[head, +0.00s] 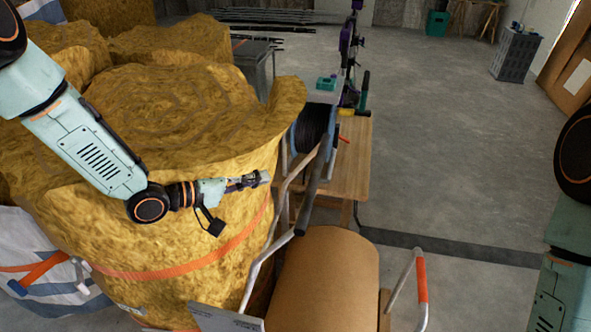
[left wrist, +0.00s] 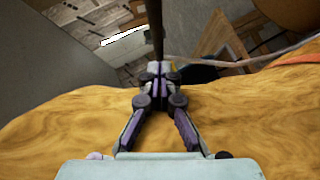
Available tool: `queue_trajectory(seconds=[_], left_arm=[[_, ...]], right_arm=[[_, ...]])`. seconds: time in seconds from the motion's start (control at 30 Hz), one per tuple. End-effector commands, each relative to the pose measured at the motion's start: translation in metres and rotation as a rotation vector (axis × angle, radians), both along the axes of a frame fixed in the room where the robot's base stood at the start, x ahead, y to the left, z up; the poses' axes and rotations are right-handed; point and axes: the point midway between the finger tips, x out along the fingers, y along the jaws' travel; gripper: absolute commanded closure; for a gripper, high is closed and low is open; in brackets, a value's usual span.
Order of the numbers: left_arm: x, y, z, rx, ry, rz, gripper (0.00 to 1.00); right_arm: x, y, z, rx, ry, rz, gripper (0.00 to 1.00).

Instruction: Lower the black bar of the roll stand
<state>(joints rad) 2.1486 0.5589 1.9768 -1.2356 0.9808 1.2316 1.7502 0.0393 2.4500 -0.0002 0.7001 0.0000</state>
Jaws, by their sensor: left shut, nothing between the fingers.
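The roll stand holds a large brown paper roll (head: 325,280) in the lower middle of the head view. Its black bar (head: 314,190) is raised, slanting up and away above the roll beside a grey tube frame (head: 262,272). My left gripper (head: 264,178) is shut and empty, over the yellow insulation left of the bar. In the left wrist view, the closed fingertips (left wrist: 157,68) point toward a dark upright bar (left wrist: 157,28), probably the same bar. I cannot tell whether they touch it. My right arm shows at the right edge; its gripper is out of view.
A big yellow insulation roll (head: 180,110) with an orange strap (head: 190,262) fills the left, close under my left arm. A wooden table (head: 352,160) and a black cable reel (head: 312,125) stand behind the roll stand. An orange-gripped handle (head: 421,280) is at right. Open floor lies beyond.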

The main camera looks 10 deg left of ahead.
Motion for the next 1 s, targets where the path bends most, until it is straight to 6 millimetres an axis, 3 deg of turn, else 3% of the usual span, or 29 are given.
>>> queue_trajectory(seconds=[0.27,1.0], left_arm=[[0.004,-0.004,-0.002,-0.031,0.028,0.011,1.00],[0.070,-0.063,-0.026,-0.030,0.027,0.010,1.00]], right_arm=[[0.000,0.000,-0.002,0.000,0.000,-0.001,0.53],[0.000,0.000,-0.016,0.000,0.000,-0.001,0.53]])
